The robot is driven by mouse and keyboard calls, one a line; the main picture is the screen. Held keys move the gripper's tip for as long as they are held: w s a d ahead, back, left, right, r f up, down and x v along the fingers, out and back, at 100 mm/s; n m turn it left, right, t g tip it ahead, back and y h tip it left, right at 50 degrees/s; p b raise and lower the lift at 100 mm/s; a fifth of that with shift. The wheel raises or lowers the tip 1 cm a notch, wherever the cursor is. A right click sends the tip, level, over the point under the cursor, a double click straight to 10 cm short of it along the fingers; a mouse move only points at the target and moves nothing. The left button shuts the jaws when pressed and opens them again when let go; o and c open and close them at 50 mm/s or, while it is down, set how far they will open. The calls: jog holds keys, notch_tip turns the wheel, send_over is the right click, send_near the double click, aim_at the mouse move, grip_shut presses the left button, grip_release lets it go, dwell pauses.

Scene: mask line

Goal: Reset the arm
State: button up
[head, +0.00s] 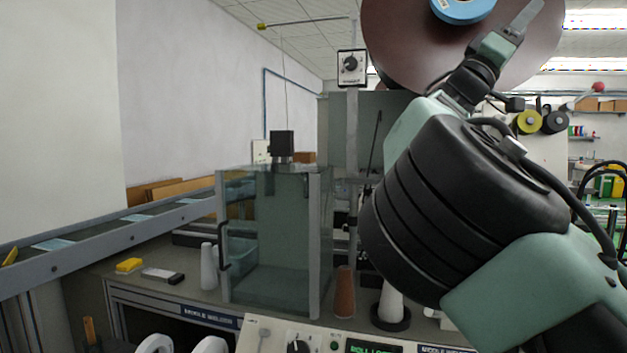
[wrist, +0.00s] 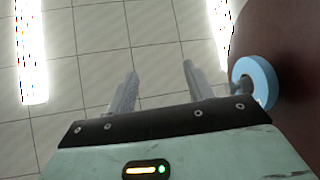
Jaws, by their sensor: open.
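My arm rises across the right side of the head view. My gripper (head: 524,16) is at the top right, raised high in front of a large dark brown disc (head: 410,45). In the wrist view my gripper (wrist: 160,85) points up at the tiled ceiling. Its two fingers are apart with nothing between them. The brown disc also shows at the right edge of the wrist view (wrist: 285,45), with its blue hub (wrist: 262,78) just right of the right finger.
A glass-walled cabinet (head: 275,240) stands on the bench at the centre. A conveyor (head: 110,235) runs along the left. A control panel (head: 270,335) is at the bottom front. A knob box (head: 351,67) hangs above.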

jog(key=w+d+f+n+y, duration=0.1)
jog(key=d+f+n+y, duration=0.15)
jog(key=d+f, duration=0.4)
jog(key=d+f+n+t+y, duration=0.1)
jog(key=d+f+y, duration=0.2)
jog(key=f, duration=0.6)
jog(key=w+d+f+n+y, duration=0.1)
jog(key=d+f+n+y, duration=0.2)
jog(key=f, duration=0.4)
notch_tip(320, 180, down, 18)
jog(key=s+a+n+y, duration=0.2)
jog(key=s+y, duration=0.1)
jog(key=y, duration=0.4)
jog(key=s+a+f+n+y, duration=0.35)
jog(key=s+a+f, duration=0.2)
jog(key=a, duration=0.35)
jog(key=s+a+f+n+y, duration=0.2)
jog(key=s+a+f+y, duration=0.3)
jog(key=a, duration=0.3)
jog(key=s+a+f+n+g+y, duration=0.1)
jog(key=s+a+n+y, duration=0.1)
jog(key=s+a, duration=0.5)
jog(key=s+a+f+n+g+y, duration=0.1)
jog(key=s+a+n, duration=0.3)
jog(key=s+a, duration=0.4)
jog(key=s+y, duration=0.1)
jog(key=s, duration=0.6)
jog(key=shift+s+a, duration=0.15)
jog(key=shift+a, duration=0.05)
jog(key=shift+d, duration=0.1)
